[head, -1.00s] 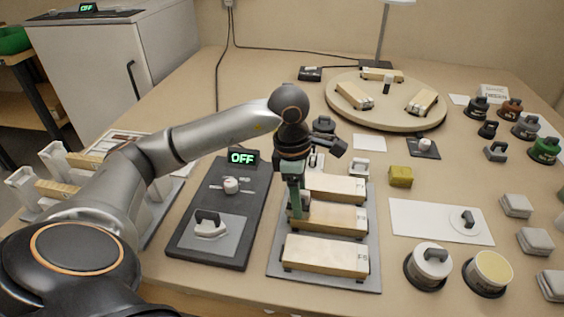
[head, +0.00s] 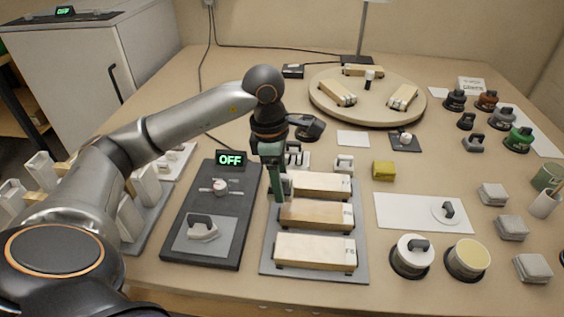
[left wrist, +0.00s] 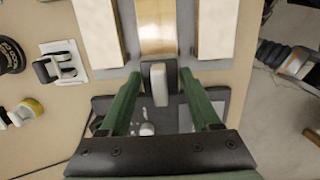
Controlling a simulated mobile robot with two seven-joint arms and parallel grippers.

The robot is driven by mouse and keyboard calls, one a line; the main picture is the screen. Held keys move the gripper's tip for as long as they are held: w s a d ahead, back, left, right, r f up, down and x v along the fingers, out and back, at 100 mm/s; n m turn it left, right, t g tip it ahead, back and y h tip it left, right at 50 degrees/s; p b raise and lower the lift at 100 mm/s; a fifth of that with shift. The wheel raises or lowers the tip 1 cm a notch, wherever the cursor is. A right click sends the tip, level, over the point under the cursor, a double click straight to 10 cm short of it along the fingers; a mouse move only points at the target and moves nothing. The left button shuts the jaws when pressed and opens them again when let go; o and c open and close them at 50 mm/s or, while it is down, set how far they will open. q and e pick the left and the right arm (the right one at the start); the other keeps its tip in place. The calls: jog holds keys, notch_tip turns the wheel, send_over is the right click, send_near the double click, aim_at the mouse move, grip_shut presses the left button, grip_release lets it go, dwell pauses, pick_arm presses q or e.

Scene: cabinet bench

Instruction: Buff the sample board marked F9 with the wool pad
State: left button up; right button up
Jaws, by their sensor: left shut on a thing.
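My left gripper (head: 277,195) points down at the left end of the middle board on a grey rack (head: 363,245). In the left wrist view, its green fingers (left wrist: 158,75) stand on either side of a dark pad with a pale upright handle (left wrist: 159,88), shut on it. The pad is at the end of the middle board (head: 320,216), whose face looks amber in the wrist view (left wrist: 157,28). The rack also holds a far board (head: 325,184) and a near board (head: 315,251). The board marks are too small to read. I cannot see my right gripper.
Right are a white sheet (head: 400,212), two round tubs (head: 411,256) and several grey pads (head: 512,228). A round turntable (head: 366,112) with boards stands behind.

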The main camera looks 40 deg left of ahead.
pick_arm(q)
notch_tip(320, 180, up, 3)
jog(key=shift+f+p, duration=0.1)
jog(key=shift+p, duration=0.7)
jog(key=shift+r, duration=0.4)
